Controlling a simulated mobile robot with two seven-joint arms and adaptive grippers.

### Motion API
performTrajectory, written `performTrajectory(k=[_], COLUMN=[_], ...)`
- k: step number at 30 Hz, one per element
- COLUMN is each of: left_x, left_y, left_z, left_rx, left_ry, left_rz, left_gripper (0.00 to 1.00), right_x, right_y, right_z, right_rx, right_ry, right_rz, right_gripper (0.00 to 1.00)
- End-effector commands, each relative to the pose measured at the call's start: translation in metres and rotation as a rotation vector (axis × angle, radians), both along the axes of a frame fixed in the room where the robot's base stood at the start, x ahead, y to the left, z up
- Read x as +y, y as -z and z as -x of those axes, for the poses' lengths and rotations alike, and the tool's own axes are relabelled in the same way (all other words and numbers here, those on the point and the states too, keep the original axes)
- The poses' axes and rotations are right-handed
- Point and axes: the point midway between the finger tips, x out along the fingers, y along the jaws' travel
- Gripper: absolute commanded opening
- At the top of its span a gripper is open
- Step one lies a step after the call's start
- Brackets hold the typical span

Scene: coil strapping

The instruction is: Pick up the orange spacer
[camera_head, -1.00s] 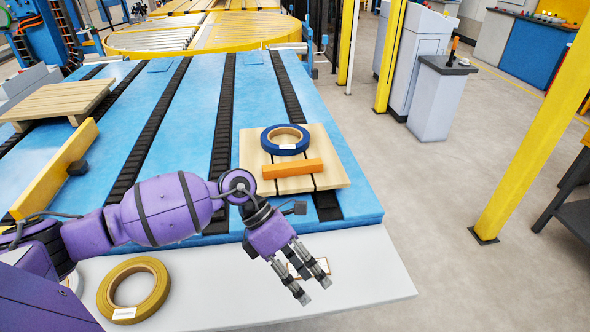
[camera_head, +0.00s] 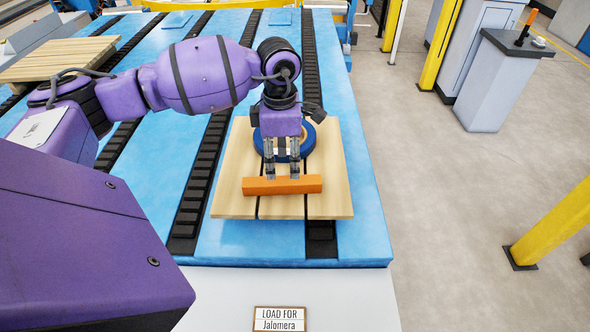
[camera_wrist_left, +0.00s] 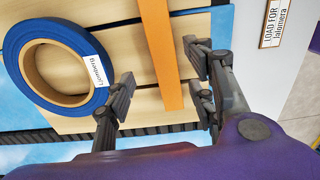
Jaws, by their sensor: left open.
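The orange spacer (camera_head: 300,185) is a long square bar lying across the near part of a wooden pallet (camera_head: 335,165), over two dark straps. My left gripper (camera_head: 282,174) points down over it with its fingertips at the bar's far side in the head view. In the left wrist view the spacer (camera_wrist_left: 160,50) runs between the spread fingers of the left gripper (camera_wrist_left: 162,80), with gaps visible and no grip on it. A blue coil (camera_head: 308,143) lies on the pallet behind the spacer, partly hidden by the gripper; its label shows in the wrist view. My right gripper is not in view.
The pallet sits on a blue conveyor deck (camera_head: 365,225) with black tracks. A "LOAD FOR Jalomera" sign (camera_head: 280,319) is on the white front ledge. Another wooden pallet (camera_head: 60,58) lies at back left. Open floor is to the right.

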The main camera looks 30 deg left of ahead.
Motion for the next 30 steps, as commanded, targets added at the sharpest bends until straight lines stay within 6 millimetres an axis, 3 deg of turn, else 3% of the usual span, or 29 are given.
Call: performTrajectory(k=[7,16,25,30], left_x=[-0.001,-0.001,-0.001,-0.001], left_y=[0.027,0.068,0.076,0.076], left_z=[0.001,0.002,0.002,0.002], left_rx=[0.003,0.002,0.002,0.002], left_ry=[-0.001,-0.001,0.000,0.000], left_rz=[0.002,0.003,0.001,0.001], left_gripper=[0.50,0.50,0.50,0.30], right_x=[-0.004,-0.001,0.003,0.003], right_y=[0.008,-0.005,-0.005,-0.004], right_z=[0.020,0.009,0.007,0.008], right_rx=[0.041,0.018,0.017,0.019], right_ry=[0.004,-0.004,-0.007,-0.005], right_rz=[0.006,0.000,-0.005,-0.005], right_gripper=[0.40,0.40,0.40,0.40])
